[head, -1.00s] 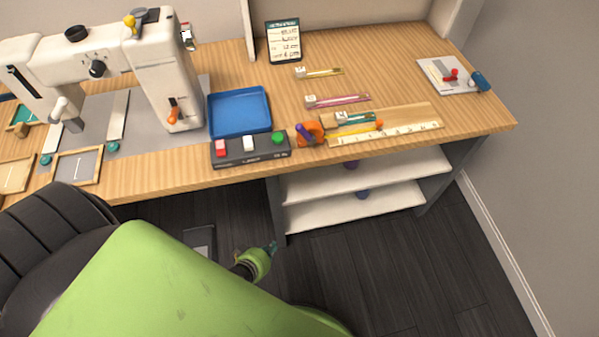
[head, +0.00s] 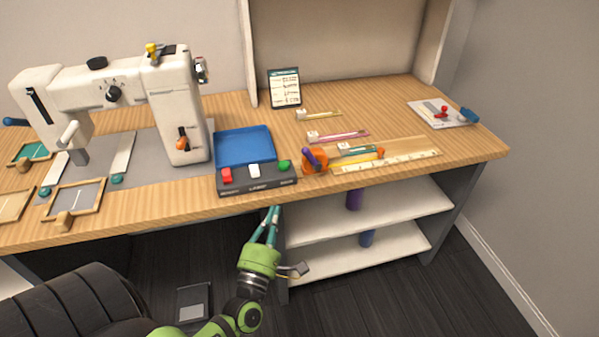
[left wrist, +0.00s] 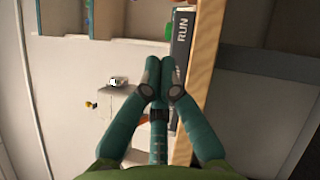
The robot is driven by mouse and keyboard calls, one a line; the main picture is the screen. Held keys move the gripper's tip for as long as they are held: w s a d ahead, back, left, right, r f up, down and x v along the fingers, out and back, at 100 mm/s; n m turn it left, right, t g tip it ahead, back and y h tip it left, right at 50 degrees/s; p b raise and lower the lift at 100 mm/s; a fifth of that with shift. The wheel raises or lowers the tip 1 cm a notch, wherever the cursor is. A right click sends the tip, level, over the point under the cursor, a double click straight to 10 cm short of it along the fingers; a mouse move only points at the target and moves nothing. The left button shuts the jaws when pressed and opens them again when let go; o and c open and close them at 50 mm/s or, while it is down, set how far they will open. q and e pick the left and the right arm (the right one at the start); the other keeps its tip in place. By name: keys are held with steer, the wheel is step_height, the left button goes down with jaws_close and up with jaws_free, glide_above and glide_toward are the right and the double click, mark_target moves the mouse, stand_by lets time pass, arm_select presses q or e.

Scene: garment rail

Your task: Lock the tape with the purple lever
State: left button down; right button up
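The orange tape measure (head: 317,166) sits near the front edge of the table in the head view. Its purple lever (head: 308,156) sticks up at its upper left. A pale marked strip (head: 405,160) lies to its right. My left gripper (head: 273,210) is below the table's front edge, left of and lower than the tape, touching nothing that I can see. In the left wrist view its teal fingers (left wrist: 160,62) meet at the tips with nothing visible between them. My right gripper is not in view.
A black button box (head: 257,182) with red, white and green buttons stands just left of the tape. A blue tray (head: 245,146) and a sewing machine (head: 178,115) stand further left. Coloured strips (head: 340,136) lie behind the tape. Shelves (head: 400,215) are below.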

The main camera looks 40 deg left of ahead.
mark_target(285, 181)
arm_select(q)
steer(key=p+x, duration=0.1)
steer(key=x, duration=0.8)
steer(key=shift+w+r+p, duration=0.15)
steer(key=shift+w+p, duration=0.1)
steer(key=shift+p, duration=0.05)
steer(key=w, duration=0.1)
steer(key=w+d+r+p, duration=0.1)
steer(key=shift+w+r, duration=0.3)
steer(key=shift+w, duration=0.1)
steer(key=shift+w+d+r, duration=0.15)
steer(key=shift+w+d, duration=0.05)
steer(key=shift+w, duration=0.15)
